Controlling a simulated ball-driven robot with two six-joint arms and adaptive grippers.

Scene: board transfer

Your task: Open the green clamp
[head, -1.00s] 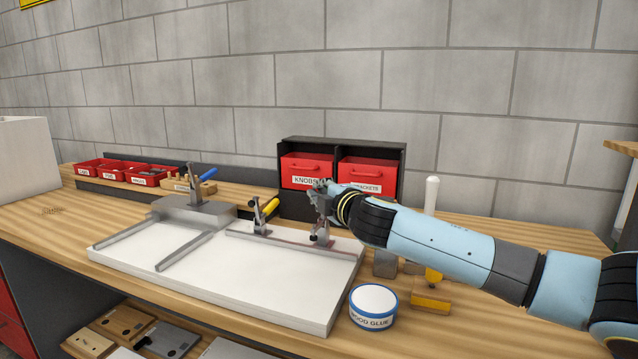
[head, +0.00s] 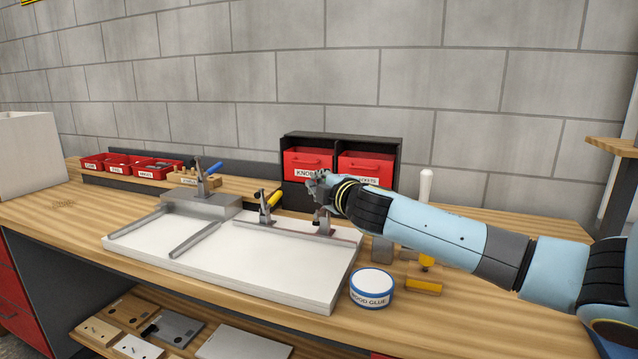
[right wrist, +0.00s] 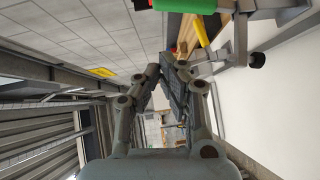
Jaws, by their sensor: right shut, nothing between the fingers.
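The green clamp stands on the right part of the white board (head: 200,262). In the head view its metal body (head: 322,222) shows below my right gripper (head: 315,187), and its green handle is hidden there. In the right wrist view the green handle (right wrist: 184,5) lies at the top edge, off to one side of the fingertips. My right gripper (right wrist: 168,72) is shut and empty, beside and above the clamp. The handle is not between its fingers. My left gripper is out of view.
A yellow-handled clamp (head: 268,207) stands just left on the same fence, and a blue-handled clamp (head: 207,180) further left. A wood glue tub (head: 372,288) sits to the board's right. Red drawers (head: 310,162) stand behind. The board's middle is clear.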

